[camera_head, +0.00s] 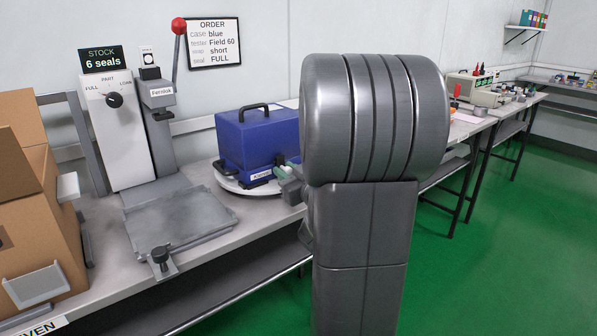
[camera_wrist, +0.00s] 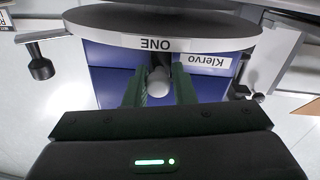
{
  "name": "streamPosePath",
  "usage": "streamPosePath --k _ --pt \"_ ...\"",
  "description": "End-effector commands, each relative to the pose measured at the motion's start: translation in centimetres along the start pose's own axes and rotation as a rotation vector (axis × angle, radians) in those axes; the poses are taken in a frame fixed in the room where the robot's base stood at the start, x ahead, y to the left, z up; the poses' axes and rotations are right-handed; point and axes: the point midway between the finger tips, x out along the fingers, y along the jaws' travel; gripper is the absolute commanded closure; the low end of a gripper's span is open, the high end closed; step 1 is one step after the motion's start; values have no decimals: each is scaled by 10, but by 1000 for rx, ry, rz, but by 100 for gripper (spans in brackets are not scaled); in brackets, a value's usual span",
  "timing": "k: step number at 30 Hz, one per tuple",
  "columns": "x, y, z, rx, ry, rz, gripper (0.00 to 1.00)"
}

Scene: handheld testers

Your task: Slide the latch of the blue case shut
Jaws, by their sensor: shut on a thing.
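The blue case (camera_head: 257,138) with a black top handle stands on a round white turntable (camera_head: 228,182) in the head view. Its front face also fills the middle of the wrist view (camera_wrist: 105,70), upside down, with a white "Klervo" label. My gripper (camera_head: 287,173) is at the case's front, partly hidden behind my arm in the head view. In the wrist view, its green fingers (camera_wrist: 159,84) are shut on a pale round latch knob (camera_wrist: 158,80) on the case. Whether the latch is open or closed cannot be told.
The turntable's rim reads "ONE" in the wrist view. A press with a red-knobbed lever (camera_head: 179,27) and a grey tray (camera_head: 180,218) stand left of the case. A cardboard box (camera_head: 35,215) is at far left. An order sign (camera_head: 213,43) hangs behind.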

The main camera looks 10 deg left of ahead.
Motion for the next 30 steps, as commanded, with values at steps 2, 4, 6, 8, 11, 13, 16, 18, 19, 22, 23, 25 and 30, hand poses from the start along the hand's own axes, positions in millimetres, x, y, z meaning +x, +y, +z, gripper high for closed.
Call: streamPosePath --k 2,4,6,8,11,13,16,18,19,22,23,25,30 --pt "0 -6 0 -3 -1 -4 100" --pt "0 -7 0 -3 -2 -2 100" --pt "-1 -7 0 -3 -3 -2 100" --pt "-1 -7 0 -3 -3 -2 100" --pt "-1 -7 0 -3 -4 -3 100" --pt "0 -7 0 -3 -4 -3 65" --pt "0 -6 0 -2 -3 -2 58" --pt "0 -6 0 -2 -2 -2 58" --pt "0 -6 0 -2 -2 -2 58" --pt "-1 -6 0 -1 -2 -1 58" --pt "-2 -6 0 -1 -2 -1 58" --pt "-5 -5 -1 -2 -2 0 58" --pt "-31 -5 -2 0 -3 2 58"
